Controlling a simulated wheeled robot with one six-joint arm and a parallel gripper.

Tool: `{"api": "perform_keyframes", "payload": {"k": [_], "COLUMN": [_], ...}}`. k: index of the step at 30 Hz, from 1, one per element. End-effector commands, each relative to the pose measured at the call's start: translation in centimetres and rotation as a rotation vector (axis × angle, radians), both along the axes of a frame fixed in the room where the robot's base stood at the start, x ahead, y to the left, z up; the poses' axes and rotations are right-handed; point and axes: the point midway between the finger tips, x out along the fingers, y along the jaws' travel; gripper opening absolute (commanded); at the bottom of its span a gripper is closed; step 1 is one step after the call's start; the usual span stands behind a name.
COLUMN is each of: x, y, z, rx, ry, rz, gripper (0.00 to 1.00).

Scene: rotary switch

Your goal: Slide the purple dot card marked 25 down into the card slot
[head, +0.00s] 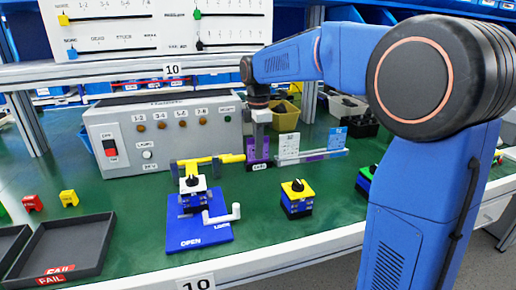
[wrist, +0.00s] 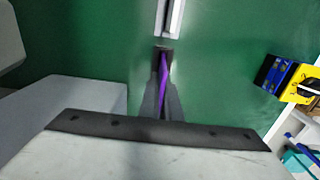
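The purple card (head: 250,148) is upright below my gripper (head: 259,130) in the head view. In the wrist view the purple card (wrist: 163,75) shows edge-on as a thin strip between the two fingers of my gripper (wrist: 163,85), which are closed on it. Its number is not readable. A small dark purple base with a white label (head: 259,167), apparently the card slot, stands directly under the card. I cannot tell how far the card is inside it.
A yellow-topped switch block (head: 296,198), a blue OPEN plate (head: 197,235) and a grey control box (head: 160,135) stand nearby.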

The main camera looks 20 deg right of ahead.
Motion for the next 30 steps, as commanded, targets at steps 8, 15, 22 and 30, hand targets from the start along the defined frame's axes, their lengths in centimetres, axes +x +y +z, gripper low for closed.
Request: {"api": "perform_keyframes", "payload": {"k": [8, 15, 22, 30], "x": [0.0, 0.0, 0.1, 0.1], "y": [0.0, 0.0, 0.0, 0.0], "z": [-0.1, 0.2, 3.1, 8.4], "rx": [0.000, 0.000, 0.000, 0.000], "ry": [0.000, -0.001, -0.003, -0.003], "rz": [0.000, 0.000, 0.000, 0.000], "gripper": [0.25, 0.25, 0.25, 0.25]}}
